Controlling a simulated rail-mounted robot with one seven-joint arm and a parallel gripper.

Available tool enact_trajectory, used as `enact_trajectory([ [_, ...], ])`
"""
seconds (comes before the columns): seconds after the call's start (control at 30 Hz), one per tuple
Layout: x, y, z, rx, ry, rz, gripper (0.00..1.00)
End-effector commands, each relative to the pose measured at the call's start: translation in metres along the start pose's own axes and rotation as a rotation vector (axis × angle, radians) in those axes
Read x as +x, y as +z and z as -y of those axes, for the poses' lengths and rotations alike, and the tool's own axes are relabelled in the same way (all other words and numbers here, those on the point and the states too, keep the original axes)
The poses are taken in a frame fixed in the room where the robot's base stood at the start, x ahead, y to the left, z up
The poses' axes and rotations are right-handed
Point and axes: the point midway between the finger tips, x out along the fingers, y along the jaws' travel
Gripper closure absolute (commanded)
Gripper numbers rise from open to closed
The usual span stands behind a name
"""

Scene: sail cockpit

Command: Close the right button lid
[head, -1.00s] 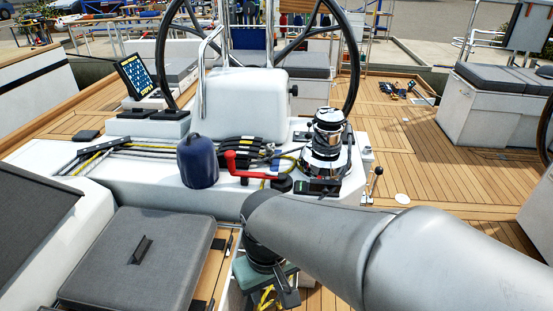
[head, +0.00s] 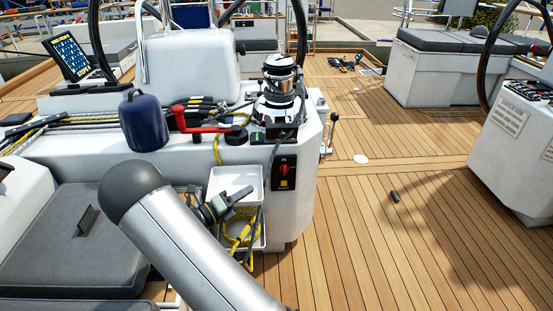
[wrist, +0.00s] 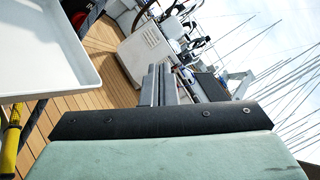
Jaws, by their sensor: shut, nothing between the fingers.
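A small dark panel (head: 274,135) lies on the console top at the foot of the chrome winch. It seems to carry the buttons, but the right lid is too small to make out, and I cannot tell how far it stands open. My gripper (head: 243,193) is below and left of this panel, in front of the white console, beside the open white tray. It is apart from the panel. In the wrist view my gripper's two grey fingers (wrist: 160,83) stand close together with nothing between them. The panel cannot be made out in the wrist view.
The chrome winch (head: 281,85) rises behind the panel. A red handle (head: 190,122) and a blue container (head: 144,122) stand to its left. The white tray (head: 252,178), with yellow rope (head: 240,232) below, is close to my gripper. Deck to the right is mostly clear.

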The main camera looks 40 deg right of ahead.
Motion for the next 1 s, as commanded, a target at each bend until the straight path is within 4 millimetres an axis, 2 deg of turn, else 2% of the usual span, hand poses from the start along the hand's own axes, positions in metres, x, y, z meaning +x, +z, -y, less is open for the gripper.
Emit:
enact_trajectory([
  [0.03, -0.005, 0.003, -0.021, -0.069, -0.025, 0.071, 1.0],
  [0.13, -0.011, 0.013, -0.038, -0.164, -0.064, 0.167, 1.0],
  [0.27, -0.011, 0.02, -0.043, -0.207, -0.085, 0.208, 1.0],
  [0.37, -0.001, 0.022, -0.042, -0.208, -0.085, 0.208, 1.0],
  [0.47, 0.016, 0.025, -0.041, -0.207, -0.086, 0.205, 1.0],
  [1.0, 0.132, 0.049, -0.034, -0.205, -0.083, 0.203, 1.0],
])
